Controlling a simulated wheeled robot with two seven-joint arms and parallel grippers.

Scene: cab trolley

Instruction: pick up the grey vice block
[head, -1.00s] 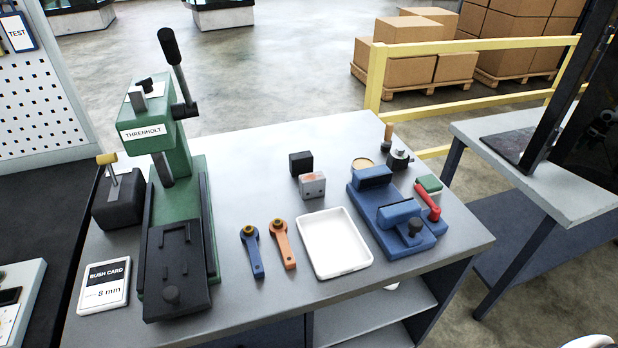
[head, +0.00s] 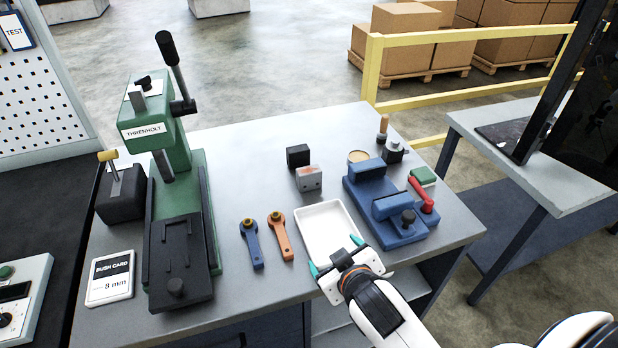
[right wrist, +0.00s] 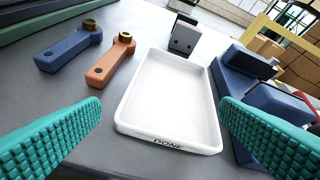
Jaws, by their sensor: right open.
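The grey vice block (head: 309,178) stands on the table between the black block and the white tray, with a reddish mark on its top. In the right wrist view the grey block (right wrist: 184,38) is beyond the tray's far edge, with small dark holes in its near face. My right gripper (head: 335,255) is open, its teal fingers spread over the near end of the white tray (head: 303,232). Nothing is between the fingers (right wrist: 160,108), and the grey block is well ahead of them. My left gripper is not in view.
A black block (head: 298,155) stands just behind the grey one. A blue vice (head: 375,190) with a red handle (head: 421,194) nearby is to the right. Blue (head: 251,245) and orange (head: 280,238) levers lie left of the tray. A green press (head: 180,230) stands further left.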

